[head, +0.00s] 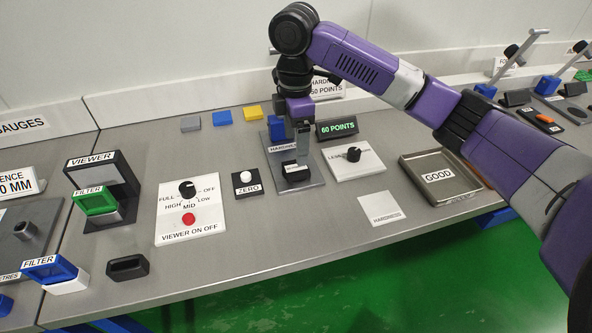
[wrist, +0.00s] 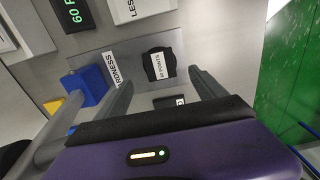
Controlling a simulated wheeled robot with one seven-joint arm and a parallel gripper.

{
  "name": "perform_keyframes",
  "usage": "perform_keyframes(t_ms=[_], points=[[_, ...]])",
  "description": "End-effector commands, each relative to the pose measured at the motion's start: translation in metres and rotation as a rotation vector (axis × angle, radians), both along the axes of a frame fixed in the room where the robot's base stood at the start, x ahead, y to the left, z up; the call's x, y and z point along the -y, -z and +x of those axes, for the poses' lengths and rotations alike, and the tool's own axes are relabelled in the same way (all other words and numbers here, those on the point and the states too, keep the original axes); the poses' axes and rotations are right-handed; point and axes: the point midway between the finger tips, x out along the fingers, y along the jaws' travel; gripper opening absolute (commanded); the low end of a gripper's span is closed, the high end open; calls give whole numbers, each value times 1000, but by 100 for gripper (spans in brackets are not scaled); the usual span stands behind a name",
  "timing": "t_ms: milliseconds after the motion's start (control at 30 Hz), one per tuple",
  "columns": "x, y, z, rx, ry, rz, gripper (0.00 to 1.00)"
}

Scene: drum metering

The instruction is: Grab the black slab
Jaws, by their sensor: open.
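A black piece with a white label (head: 295,172) sits on the grey base plate of the hardness stand; it matches the black slab best. In the wrist view a black labelled piece (wrist: 160,65) lies just beyond my fingertips, its label upside down. A second dark labelled piece (wrist: 168,101) shows between my fingers, partly hidden by my gripper's body. I cannot tell which of the two is the slab. My gripper (head: 303,128) is open and points down above the stand, fingers apart with nothing visibly held; in the wrist view the fingers (wrist: 160,80) straddle the plate.
The 60 POINTS display (head: 337,128) stands close to the right of my gripper. A dial box (head: 353,160) is right of the stand, the ZERO button box (head: 247,184) left. Grey, blue and yellow blocks (head: 222,117) lie behind. The GOOD tray (head: 440,176) is farther right.

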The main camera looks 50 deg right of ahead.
Motion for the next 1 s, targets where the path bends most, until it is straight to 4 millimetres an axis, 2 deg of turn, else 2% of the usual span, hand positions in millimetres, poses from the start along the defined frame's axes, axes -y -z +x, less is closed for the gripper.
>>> perform_keyframes(t_ms=[267,500,633,833,867,1000], points=[[0,29,-1,1,2,1,80],[1,63,-1,0,1,1,80],[1,70,-1,2,0,1,80],[0,71,-1,2,0,1,80],[0,71,-1,2,0,1,76],[0,70,-1,2,0,1,49]])
